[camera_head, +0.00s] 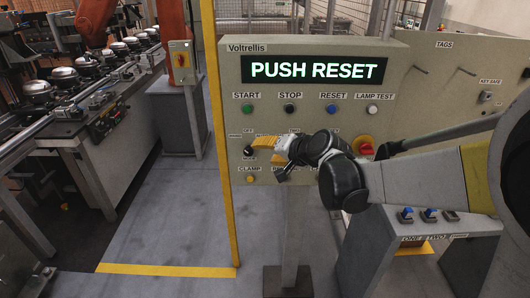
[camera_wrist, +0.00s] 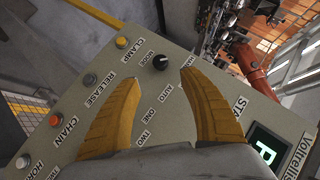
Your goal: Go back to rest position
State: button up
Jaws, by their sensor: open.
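My gripper (camera_head: 277,150) is in front of the lower part of the grey Voltrellis control panel (camera_head: 405,70), near the MODE knob. In the wrist view its two yellow fingers (camera_wrist: 160,84) are spread apart with nothing between them. The black MODE knob (camera_wrist: 160,62) shows just beyond the fingertips, and I cannot tell whether a finger touches it. The panel display (camera_head: 315,69) reads PUSH RESET. The green START (camera_head: 248,109), black STOP (camera_head: 290,109), blue RESET (camera_head: 331,109) and white LAMP TEST (camera_head: 373,109) buttons are above my gripper. My arm hides part of the lower panel.
A yellow post (camera_head: 219,130) stands just left of the panel. Beyond it, a conveyor line (camera_head: 85,100) carries several compressors. A TAGS board (camera_head: 465,80) is at right, with a low stand (camera_head: 390,245) below. Open floor (camera_head: 180,220) lies at lower left.

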jog(key=s+d+n+g+h, duration=0.1)
jog(key=s+d, duration=0.4)
jog(key=s, duration=0.5)
jog(key=s+d+f+n+g+h, duration=0.1)
jog(key=s+d+h, duration=0.2)
jog(key=s, duration=0.7)
jog(key=s+d+f+n+g+h, duration=0.1)
jog(key=s+d+n+h, duration=0.1)
jog(key=s+d, duration=0.6)
jog(key=shift+s+h, duration=0.3)
jog(key=shift+s, duration=0.85)
